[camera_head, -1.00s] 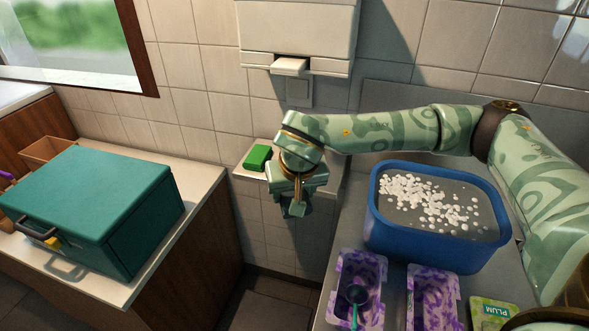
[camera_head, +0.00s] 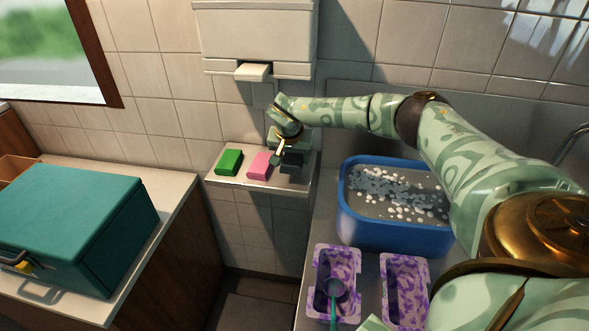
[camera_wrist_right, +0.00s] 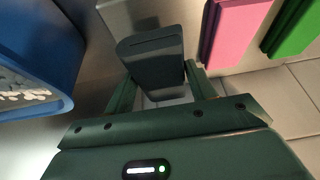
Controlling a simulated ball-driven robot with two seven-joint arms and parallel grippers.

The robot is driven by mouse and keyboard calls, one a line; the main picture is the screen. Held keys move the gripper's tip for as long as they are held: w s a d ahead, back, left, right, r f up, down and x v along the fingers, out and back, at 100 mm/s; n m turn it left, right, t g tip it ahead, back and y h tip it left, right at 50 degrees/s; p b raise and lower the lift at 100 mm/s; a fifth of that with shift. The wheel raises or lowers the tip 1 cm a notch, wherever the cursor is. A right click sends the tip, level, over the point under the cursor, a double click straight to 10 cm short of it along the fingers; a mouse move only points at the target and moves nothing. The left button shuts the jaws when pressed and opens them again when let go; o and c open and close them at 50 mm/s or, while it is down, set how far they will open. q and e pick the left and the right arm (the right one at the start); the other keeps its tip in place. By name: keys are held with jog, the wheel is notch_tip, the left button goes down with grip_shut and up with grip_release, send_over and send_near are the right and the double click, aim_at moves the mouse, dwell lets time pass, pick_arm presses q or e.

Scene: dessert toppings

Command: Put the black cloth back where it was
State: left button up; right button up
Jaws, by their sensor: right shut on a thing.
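The black cloth (camera_head: 292,160) is a folded dark block at the right end of a small wall shelf (camera_head: 225,180), right of the pink cloth (camera_head: 261,166) and the green cloth (camera_head: 229,162). My right gripper (camera_head: 285,152) is at the shelf, shut on the black cloth. In the right wrist view the black cloth (camera_wrist_right: 152,52) is between the two fingers of the gripper (camera_wrist_right: 162,92), with the pink cloth (camera_wrist_right: 238,30) beside it and apart. I cannot tell whether the black cloth rests fully on the shelf. My left gripper is not in view.
A white dispenser (camera_head: 255,40) hangs on the wall above the shelf. A blue tub (camera_head: 395,238) with white bits in grey liquid stands to the right. Purple patterned trays (camera_head: 322,262) stand in front of it. A teal box (camera_head: 75,225) is on the left counter.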

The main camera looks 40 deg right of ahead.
jog(key=shift+d+f, duration=0.15)
jog(key=shift+f, duration=0.1)
jog(key=f, duration=0.2)
jog(key=f+b, duration=0.1)
jog(key=f, duration=0.1)
jog(key=shift+d, duration=0.35)
jog(key=shift+r, duration=0.15)
jog(key=o, duration=1)
jog(key=shift+o, duration=0.2)
jog(key=p+v, duration=0.3)
jog(key=v, duration=0.8)
jog(key=shift+w, duration=0.1)
jog(key=shift+a+r, duration=0.25)
jog(key=shift+r, duration=0.25)
